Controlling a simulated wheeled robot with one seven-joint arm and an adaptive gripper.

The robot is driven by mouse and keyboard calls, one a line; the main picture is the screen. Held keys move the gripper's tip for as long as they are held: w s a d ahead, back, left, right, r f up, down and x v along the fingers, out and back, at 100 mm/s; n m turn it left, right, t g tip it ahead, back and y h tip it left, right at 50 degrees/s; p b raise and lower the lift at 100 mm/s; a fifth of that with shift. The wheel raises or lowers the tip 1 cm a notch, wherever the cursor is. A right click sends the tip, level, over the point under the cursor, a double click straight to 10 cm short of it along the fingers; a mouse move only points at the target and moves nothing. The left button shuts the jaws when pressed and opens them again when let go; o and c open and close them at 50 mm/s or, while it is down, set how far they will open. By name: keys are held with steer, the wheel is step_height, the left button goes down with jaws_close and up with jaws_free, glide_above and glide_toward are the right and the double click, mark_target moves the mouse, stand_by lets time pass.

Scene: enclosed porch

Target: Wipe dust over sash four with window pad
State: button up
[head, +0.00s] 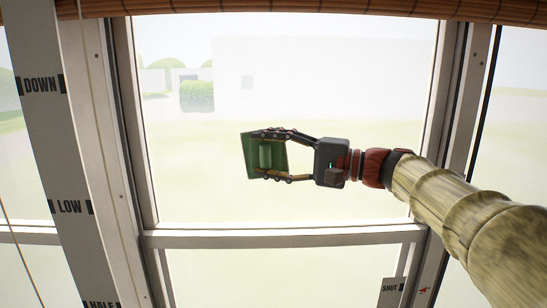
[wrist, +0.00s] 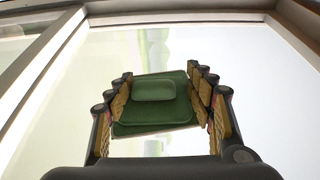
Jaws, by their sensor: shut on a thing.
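A green window pad (head: 250,156) with a raised lighter green grip block is held in my gripper (head: 270,155). In the wrist view my gripper (wrist: 163,95) has its two fingers closed on either side of the pad (wrist: 155,115). The pad is in front of the upper pane (head: 300,90) of the framed window. I cannot tell whether its far face touches the glass. The pane looks hazy and pale, with a clearer patch around the pad in the wrist view. No sash number shows.
A white crossbar (head: 285,238) runs below the pane. White side frames stand left and right. A post (head: 50,130) at left carries labels DOWN, LOW and HOLE. A SHUT tag (head: 392,290) sits low right. A wooden blind (head: 300,8) hangs along the top.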

steer(key=shift+r+p, duration=0.45)
steer(key=shift+r, duration=0.65)
steer(key=shift+d+b, duration=0.5)
steer(key=shift+d, duration=5.2)
steer(key=shift+w+a+b, duration=0.1)
steer(key=shift+a+b, duration=1.35)
steer(key=shift+a, duration=4.25)
steer(key=shift+f, duration=0.1)
steer(key=shift+s+f+b, duration=0.1)
steer(key=shift+s+b, duration=0.4)
steer(key=shift+b, duration=0.05)
steer(key=shift+s+a+b, duration=0.1)
steer(key=shift+s+b, duration=1.1)
steer(key=shift+s, duration=1.2)
steer(key=shift+s, duration=0.1)
